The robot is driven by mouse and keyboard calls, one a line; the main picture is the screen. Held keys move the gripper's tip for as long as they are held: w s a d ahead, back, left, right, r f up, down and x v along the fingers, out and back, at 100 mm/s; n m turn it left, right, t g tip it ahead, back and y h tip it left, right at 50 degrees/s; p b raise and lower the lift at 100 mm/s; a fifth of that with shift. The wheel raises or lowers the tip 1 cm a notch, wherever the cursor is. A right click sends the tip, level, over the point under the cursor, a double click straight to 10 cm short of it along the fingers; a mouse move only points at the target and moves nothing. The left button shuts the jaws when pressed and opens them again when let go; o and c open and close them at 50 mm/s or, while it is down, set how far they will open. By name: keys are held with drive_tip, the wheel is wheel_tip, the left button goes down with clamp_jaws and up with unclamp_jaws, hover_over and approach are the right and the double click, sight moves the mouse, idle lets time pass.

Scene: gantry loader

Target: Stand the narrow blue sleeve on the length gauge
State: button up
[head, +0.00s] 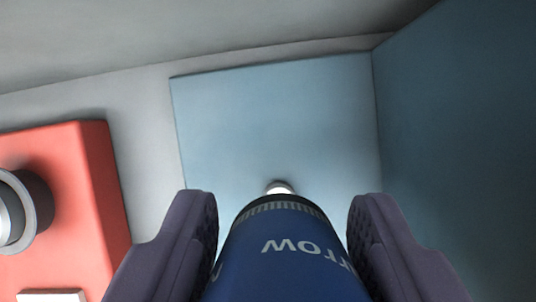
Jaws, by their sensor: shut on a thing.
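My gripper (281,225) is shut on the narrow blue sleeve (285,262), with one dark finger on each side of it. The sleeve is dark blue with a black, ribbed far end and white lettering, partly visible as "rrow", upside down in the picture. Its near part is cut off by the bottom edge. A small pale round tip (280,188) shows just beyond the sleeve's far end; I cannot tell whether they touch. Nothing in view is labelled as the length gauge, so I cannot tell which thing it is.
A light blue-grey panel (275,115) lies beyond the sleeve, with a darker blue wall (455,130) on the right. A red block (75,190) with a dark-ringed round part (38,205) is at the left. A pale grey surface (145,110) lies between block and panel.

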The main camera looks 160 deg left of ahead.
sight(279, 166)
drive_tip(key=shift+s+f+b, duration=0.1)
drive_tip(key=shift+f+b, duration=2.5)
drive_tip(key=shift+f, duration=0.95)
drive_tip(key=shift+f, duration=0.1)
drive_tip(key=o, duration=1.4)
drive_tip(key=shift+c, duration=0.2)
drive_tip(key=p+v, duration=0.2)
drive_tip(key=v, duration=0.5)
drive_tip(key=shift+s+r, duration=0.2)
drive_tip(key=shift+r, duration=0.15)
drive_tip(key=shift+f, duration=0.1)
